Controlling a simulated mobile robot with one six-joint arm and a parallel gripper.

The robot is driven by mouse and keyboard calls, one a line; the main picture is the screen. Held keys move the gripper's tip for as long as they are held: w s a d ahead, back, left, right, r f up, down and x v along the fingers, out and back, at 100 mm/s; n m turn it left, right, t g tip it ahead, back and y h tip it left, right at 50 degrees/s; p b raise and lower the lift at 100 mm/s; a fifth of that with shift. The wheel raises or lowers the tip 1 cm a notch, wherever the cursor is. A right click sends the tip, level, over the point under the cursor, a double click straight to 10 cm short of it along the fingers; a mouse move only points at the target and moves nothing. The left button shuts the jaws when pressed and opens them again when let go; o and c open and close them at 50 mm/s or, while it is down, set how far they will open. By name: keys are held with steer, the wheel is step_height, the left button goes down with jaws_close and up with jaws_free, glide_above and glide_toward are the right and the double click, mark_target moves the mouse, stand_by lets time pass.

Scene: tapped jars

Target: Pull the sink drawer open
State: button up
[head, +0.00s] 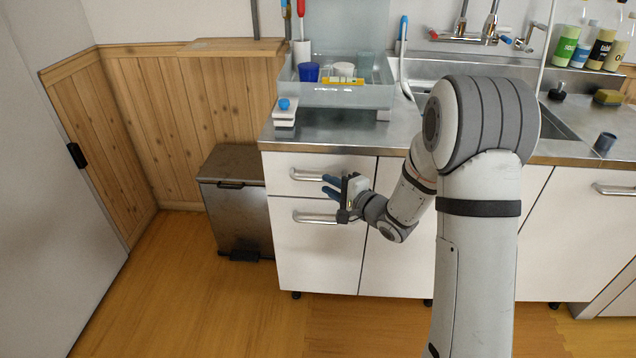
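The sink unit has two white drawer fronts at its left end, the upper one (279,185) above the lower one (318,255). Both look closed. The upper drawer has a metal bar handle (304,175), and the lower drawer has a similar handle (312,218). My gripper (329,186) is in front of the upper drawer, by the right part of its handle. The gripper hides the handle's right end. I cannot tell whether the fingers touch the handle.
A grey pedal bin (235,205) stands left of the drawers. A dish rack (345,95) with cups sits on the steel counter (345,135). The wooden floor (200,300) in front of the drawers is clear. A white door (55,190) stands at far left.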

mark_target(318, 179)
steer(key=x, duration=0.5)
steer(key=shift+w+b, duration=0.1)
steer(key=shift+b, duration=0.2)
jaws_close()
